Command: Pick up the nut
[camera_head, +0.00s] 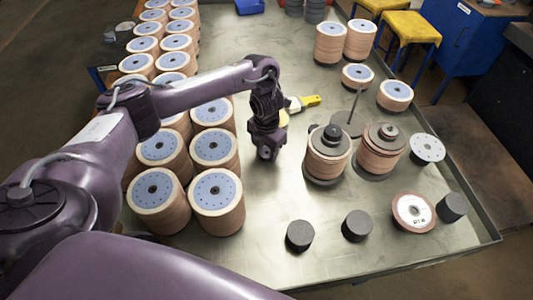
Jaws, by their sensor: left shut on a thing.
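My left gripper (267,153) reaches in from the left and points down over the middle of the metal table. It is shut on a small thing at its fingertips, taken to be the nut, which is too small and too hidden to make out. The gripper is between the left stacks of discs and a spindle stack (328,160) with a dark fitting on top. A second spindle stack (379,158) with a dark fitting on top stands to its right. My right gripper is not in view.
Tall flap disc stacks (217,190) fill the table's (270,225) left side. A yellow-handled tool (304,103) lies behind the gripper. A thin upright rod (352,107) stands on a dark base. Black cylinders (300,236) and a loose disc (414,212) are in front.

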